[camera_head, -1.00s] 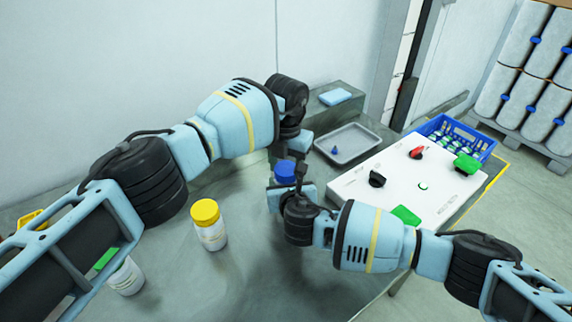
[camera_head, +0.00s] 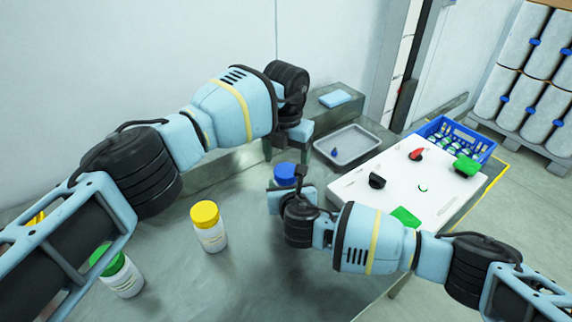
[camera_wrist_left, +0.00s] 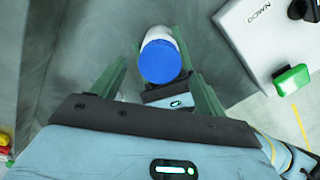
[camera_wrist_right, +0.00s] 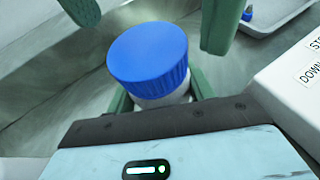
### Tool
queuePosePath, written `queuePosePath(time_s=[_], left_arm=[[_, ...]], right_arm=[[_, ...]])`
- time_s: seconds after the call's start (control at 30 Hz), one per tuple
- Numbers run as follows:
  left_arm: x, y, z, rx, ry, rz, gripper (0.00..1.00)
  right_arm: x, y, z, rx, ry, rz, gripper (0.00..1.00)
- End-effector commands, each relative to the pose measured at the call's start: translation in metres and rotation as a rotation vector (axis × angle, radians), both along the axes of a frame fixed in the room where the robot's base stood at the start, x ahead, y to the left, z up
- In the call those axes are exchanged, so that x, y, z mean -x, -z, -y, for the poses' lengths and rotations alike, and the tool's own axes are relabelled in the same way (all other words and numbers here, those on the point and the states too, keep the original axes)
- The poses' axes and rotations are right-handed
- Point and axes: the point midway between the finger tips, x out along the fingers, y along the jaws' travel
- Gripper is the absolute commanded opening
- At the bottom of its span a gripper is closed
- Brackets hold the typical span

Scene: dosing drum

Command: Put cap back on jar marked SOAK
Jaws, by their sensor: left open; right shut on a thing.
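A white jar (camera_wrist_right: 165,101) with a blue cap (camera_head: 285,173) stands on the grey bench. The cap sits on the jar's mouth and looks level in the right wrist view (camera_wrist_right: 148,57). My right gripper (camera_head: 287,190) is shut on the jar's body, below the cap. My left gripper (camera_wrist_left: 150,45) is open and empty above the cap, its fingers apart from it. I cannot read this jar's label, so I cannot tell whether it says SOAK.
A yellow-capped jar (camera_head: 208,228) and a green-capped jar (camera_head: 122,277) stand to the left. A grey tray (camera_head: 362,157) holding a small blue piece, a white control panel (camera_head: 380,205) and a blue crate (camera_head: 476,136) are to the right. A blue sponge (camera_head: 335,98) lies behind.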

Motion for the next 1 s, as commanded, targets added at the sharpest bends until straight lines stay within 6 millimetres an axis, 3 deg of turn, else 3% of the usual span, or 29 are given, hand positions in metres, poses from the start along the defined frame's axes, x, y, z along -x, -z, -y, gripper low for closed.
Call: queuePosePath(time_s=[0.1, 0.47, 0.8, 1.0], left_arm=[[0.000, -0.012, -0.001, -0.001, 0.000, 0.000, 0.73], [0.000, -0.015, 0.000, 0.000, -0.012, 0.000, 0.70], [0.000, -0.046, 0.000, 0.000, -0.249, 0.000, 0.70], [0.000, -0.049, 0.000, -0.001, -0.277, -0.001, 0.70]], right_arm=[[0.000, 0.000, 0.000, 0.000, 0.000, 0.000, 0.00], [0.000, 0.000, 0.000, 0.000, 0.000, 0.000, 0.00], [0.000, 0.000, 0.000, 0.000, 0.000, 0.000, 0.00], [0.000, 0.000, 0.000, 0.000, 0.000, 0.000, 0.00]])
